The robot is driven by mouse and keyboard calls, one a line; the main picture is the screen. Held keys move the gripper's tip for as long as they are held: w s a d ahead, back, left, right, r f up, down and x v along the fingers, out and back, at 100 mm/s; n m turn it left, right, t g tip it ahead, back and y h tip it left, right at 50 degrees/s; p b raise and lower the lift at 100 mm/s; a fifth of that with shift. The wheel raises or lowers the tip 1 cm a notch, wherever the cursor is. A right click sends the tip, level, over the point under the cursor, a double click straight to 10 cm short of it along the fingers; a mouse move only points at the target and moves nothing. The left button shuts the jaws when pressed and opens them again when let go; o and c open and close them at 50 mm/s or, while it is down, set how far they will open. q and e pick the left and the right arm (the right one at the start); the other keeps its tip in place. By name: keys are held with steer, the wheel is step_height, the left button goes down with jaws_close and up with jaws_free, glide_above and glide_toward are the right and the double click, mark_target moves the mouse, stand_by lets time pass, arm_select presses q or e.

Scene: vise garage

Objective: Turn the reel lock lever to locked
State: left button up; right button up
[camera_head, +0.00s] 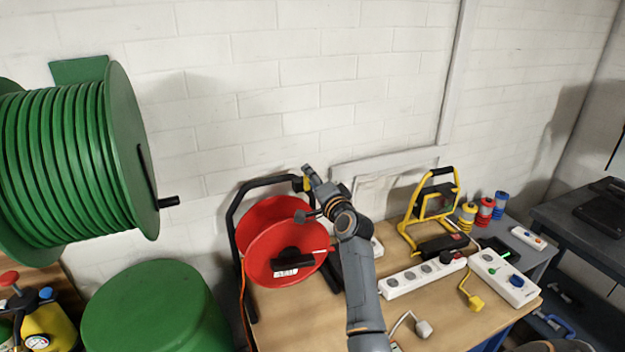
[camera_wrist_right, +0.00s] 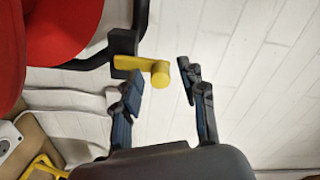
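The red cable reel (camera_head: 262,232) stands on the wooden bench in a black tube frame. The yellow lock lever (camera_head: 297,184) is at the top right corner of that frame. In the right wrist view, the yellow lever (camera_wrist_right: 143,65) sticks out from a black bracket, and its rounded end lies between my fingertips. My right gripper (camera_head: 304,193) is open at the lever, and the wrist view shows its two fingers (camera_wrist_right: 161,76) apart. The left finger is close to the lever; I cannot tell whether they touch. The right finger is clear of it. My left gripper is not in view.
A yellow work lamp (camera_head: 414,213), white power strips (camera_head: 420,276) and a yellow plug (camera_head: 474,301) are on the bench to the right. A large green hose reel (camera_head: 122,150) is on the left wall. A white block wall is close behind the red reel.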

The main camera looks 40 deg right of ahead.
steer(key=v, duration=1.2)
stand_by(0.6)
